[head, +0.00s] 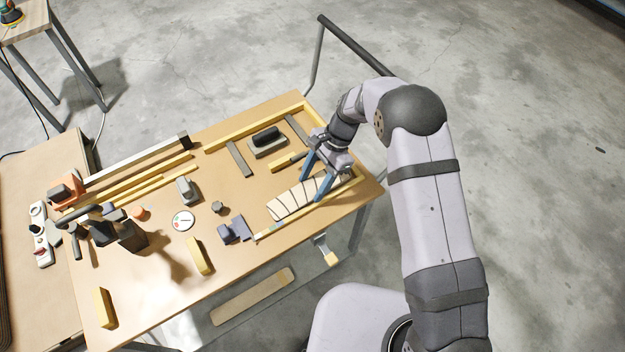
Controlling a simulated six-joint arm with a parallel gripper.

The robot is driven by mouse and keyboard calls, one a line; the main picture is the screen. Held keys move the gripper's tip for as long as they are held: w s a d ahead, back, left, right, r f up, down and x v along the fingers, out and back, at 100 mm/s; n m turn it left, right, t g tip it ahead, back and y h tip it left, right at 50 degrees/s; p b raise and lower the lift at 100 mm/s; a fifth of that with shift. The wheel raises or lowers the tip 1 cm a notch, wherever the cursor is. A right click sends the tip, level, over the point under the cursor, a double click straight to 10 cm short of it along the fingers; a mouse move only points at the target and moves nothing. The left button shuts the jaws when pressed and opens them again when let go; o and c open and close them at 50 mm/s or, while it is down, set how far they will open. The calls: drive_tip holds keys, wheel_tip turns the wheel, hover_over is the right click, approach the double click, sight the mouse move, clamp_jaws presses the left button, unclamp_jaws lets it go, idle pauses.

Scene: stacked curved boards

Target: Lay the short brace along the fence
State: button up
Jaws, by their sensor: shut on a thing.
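My gripper (317,178) points down at the right part of the workbench, its two blue fingers apart on either side of a pale board piece with dark cross stripes (287,205). It is shut on that piece near its right end; the grip itself is partly hidden by the fingers. The piece lies low over the bench, beside a yellow strip like a fence (299,214) along the front edge. Whether it touches the strip, I cannot tell. A short yellow bar (283,162) lies behind the gripper. I cannot tell for certain which piece is the short brace.
The workbench (222,268) holds a grey block with a dark top (267,142), flat grey bars (239,159), a white round dial (183,221), yellow blocks (201,257) and dark tools at left. Another long yellow strip (252,127) runs along the back.

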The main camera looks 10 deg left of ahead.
sight(320, 183)
drive_tip(key=o, duration=0.4)
drive_tip(key=shift+d, duration=0.1)
drive_tip(key=shift+c, duration=0.6)
drive_tip(key=shift+p+v, duration=0.65)
drive_tip(key=shift+v, duration=0.15)
drive_tip(key=shift+p+v, duration=1.25)
drive_tip(key=shift+v, duration=0.7)
drive_tip(key=o, duration=0.9)
